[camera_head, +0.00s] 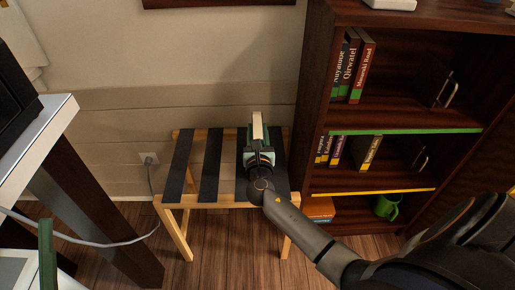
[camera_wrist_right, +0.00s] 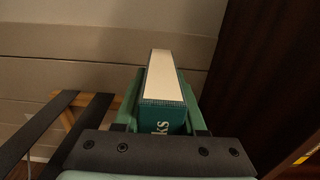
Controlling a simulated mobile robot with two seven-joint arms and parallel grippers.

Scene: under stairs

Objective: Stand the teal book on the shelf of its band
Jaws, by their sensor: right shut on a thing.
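My right gripper (camera_head: 259,148) is shut on the teal book (camera_head: 257,127), over the right part of a wooden rack (camera_head: 228,204) with black straps. In the right wrist view the book (camera_wrist_right: 164,118) sits between the green fingers, its cream page edge upward and part of its lettering on the near teal face. Its coloured band is hidden. To the right stands a dark bookcase with a green-edged shelf (camera_head: 410,131) and a yellow-edged shelf (camera_head: 372,192).
Books with green feet (camera_head: 352,68) stand upper left in the bookcase. Several books with yellow feet (camera_head: 366,153) stand on the yellow-edged shelf, with metal bookends (camera_head: 448,92) right of both rows. A green mug (camera_head: 387,207) and an orange box (camera_head: 318,208) sit below.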

